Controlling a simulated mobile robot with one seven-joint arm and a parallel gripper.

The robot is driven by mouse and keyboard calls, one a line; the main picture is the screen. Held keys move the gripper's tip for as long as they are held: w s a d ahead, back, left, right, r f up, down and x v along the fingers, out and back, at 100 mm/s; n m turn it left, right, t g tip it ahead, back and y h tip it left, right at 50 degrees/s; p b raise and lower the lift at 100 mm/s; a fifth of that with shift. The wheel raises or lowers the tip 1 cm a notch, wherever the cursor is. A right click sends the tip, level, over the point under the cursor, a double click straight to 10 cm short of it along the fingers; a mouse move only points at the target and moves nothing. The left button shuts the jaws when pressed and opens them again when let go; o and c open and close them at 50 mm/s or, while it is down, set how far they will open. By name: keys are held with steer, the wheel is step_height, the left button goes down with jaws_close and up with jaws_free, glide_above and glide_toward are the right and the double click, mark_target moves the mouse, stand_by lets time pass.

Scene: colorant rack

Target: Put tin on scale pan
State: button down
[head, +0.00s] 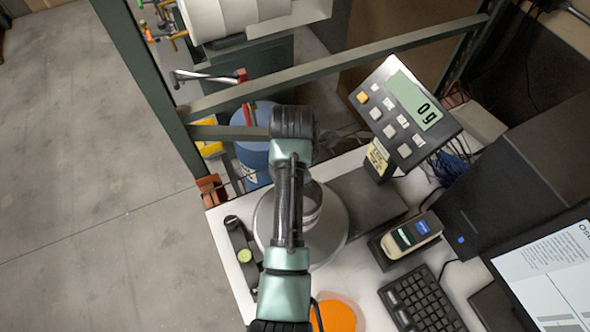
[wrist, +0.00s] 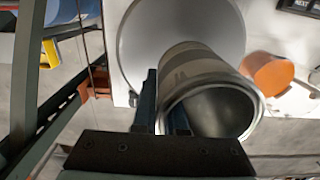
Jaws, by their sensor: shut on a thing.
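The tin (wrist: 200,62) is a grey-beige open cylinder, tilted in the wrist view with its dark, empty-looking mouth toward the camera. My gripper (wrist: 163,85) is shut on the tin's wall at the rim, one finger outside and the other at the mouth. The scale pan (wrist: 140,40) is a round grey disc behind the tin. In the head view the pan (head: 335,225) lies beneath my arm, and part of the tin (head: 312,207) shows over it; my fingers are hidden there. The scale display (head: 418,100) reads 0 g, and I cannot see contact between tin and pan.
A handheld device (head: 411,234) in a cradle, a keyboard (head: 421,298) and a monitor (head: 548,270) stand to the right. A green frame rail (head: 340,68) crosses behind. A dark tool (head: 240,248) lies left of the pan.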

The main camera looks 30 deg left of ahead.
steer(key=shift+f+p, duration=0.45)
steer(key=shift+f, duration=1.75)
steer(key=shift+w+f, duration=0.1)
steer(key=c, duration=1)
jaws_free()
